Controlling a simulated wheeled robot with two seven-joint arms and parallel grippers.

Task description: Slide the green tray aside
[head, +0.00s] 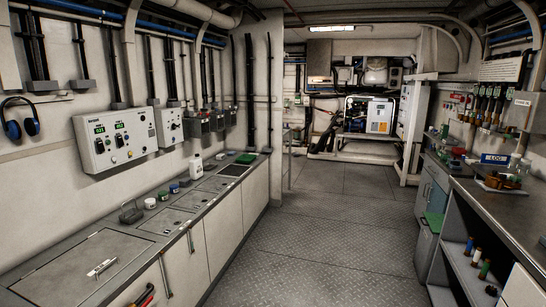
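A small flat green object (245,158), which looks like the green tray, lies at the far end of the long left counter (75,246). It sits just beyond a dark rectangular panel or opening (234,170) in the counter top. It is small in the picture, so its rim and any contents cannot be made out. Neither of my grippers is in view.
A white bottle (196,164) and several small jars stand along the left counter, with a dark object (131,212) nearer. Control boxes (115,138) hang above. The right bench (500,205) holds clutter. The metal floor (330,235) between is clear.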

